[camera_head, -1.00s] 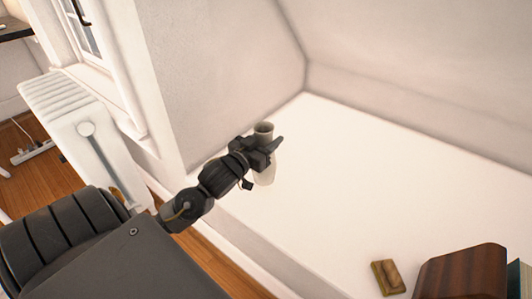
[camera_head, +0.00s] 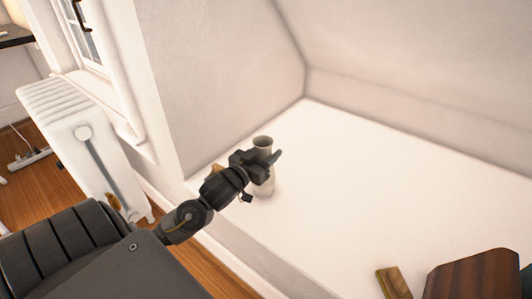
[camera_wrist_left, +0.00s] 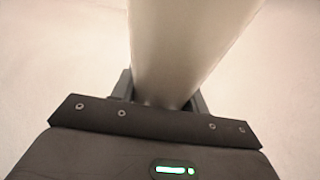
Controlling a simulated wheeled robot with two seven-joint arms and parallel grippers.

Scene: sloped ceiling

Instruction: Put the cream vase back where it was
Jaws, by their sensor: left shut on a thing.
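The cream vase (camera_head: 264,187) is upright over the white ledge (camera_head: 330,200), near its left front edge. My left gripper (camera_head: 264,162) is shut on the vase just below its rim, coming in from the left. In the left wrist view the pale vase (camera_wrist_left: 188,50) fills the middle, between the dark fingers (camera_wrist_left: 160,92) of my left gripper. The vase's base seems at or very near the ledge surface; I cannot tell for sure whether it touches. My right gripper is not in view.
A brown wooden box (camera_head: 475,275) and a small yellow-brown block (camera_head: 393,283) are at the ledge's lower right. A white radiator (camera_head: 75,130) stands at the left below the window. A wall rises behind the vase; the ledge's middle is clear.

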